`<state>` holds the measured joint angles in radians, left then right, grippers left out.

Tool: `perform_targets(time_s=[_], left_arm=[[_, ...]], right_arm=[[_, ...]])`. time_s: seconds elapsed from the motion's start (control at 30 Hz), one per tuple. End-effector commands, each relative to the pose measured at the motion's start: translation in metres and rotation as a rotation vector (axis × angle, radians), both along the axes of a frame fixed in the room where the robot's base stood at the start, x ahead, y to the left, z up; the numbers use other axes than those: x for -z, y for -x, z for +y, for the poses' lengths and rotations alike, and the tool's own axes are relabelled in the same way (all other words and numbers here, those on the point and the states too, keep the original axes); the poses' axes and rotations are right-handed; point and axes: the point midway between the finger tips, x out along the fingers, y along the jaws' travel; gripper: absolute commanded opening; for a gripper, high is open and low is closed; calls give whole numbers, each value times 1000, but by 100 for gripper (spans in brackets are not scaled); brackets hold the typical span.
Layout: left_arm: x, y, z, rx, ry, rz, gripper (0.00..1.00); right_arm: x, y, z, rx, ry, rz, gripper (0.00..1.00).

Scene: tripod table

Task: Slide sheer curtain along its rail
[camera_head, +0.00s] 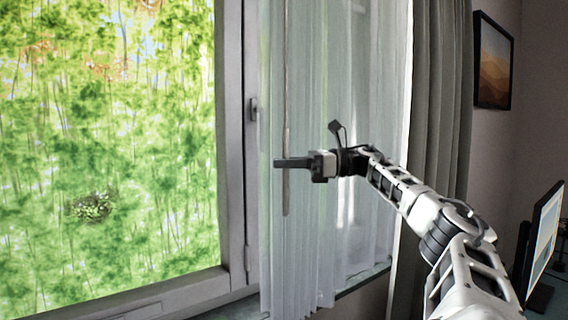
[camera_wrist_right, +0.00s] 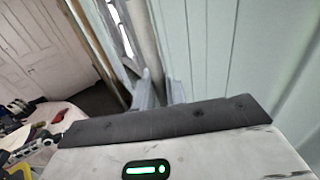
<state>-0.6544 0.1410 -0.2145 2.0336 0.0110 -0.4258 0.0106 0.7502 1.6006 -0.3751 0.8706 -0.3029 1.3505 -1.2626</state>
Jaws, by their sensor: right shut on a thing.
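The sheer curtain (camera_head: 350,90) is white and translucent, hanging in soft vertical folds right of the window frame in the head view. A thin grey-brown wand (camera_head: 285,75) hangs upright in front of its left edge. My right gripper (camera_head: 283,162) reaches in from the right and is shut on the wand, with the wand's lower end showing below the fingers. In the right wrist view, the wand (camera_wrist_right: 143,35) runs down between the two fingers (camera_wrist_right: 160,92), with pale fabric folds on the right. The rail is out of view. My left gripper is not in view.
A window (camera_head: 110,150) with green foliage outside fills the left, its handle (camera_head: 253,108) close to the curtain's left edge. A thicker grey curtain (camera_head: 440,100) hangs at the right. A framed picture (camera_head: 493,62) and a monitor (camera_head: 545,240) are further right.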

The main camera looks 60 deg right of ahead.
Motion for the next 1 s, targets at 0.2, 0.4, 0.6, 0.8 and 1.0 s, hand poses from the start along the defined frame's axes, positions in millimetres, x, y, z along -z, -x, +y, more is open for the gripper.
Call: perform_targets(time_s=[0.2,0.4,0.6,0.8,1.0], left_arm=[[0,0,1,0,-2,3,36],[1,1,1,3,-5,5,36],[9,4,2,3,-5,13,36],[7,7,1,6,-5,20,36],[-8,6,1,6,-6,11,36]], right_arm=[[-3,0,0,3,-2,-6,32],[-2,0,0,2,-1,-4,32],[0,14,-10,4,-1,-4,32],[-3,50,-34,7,-2,-6,32],[-6,83,-56,6,-5,-5,32]])
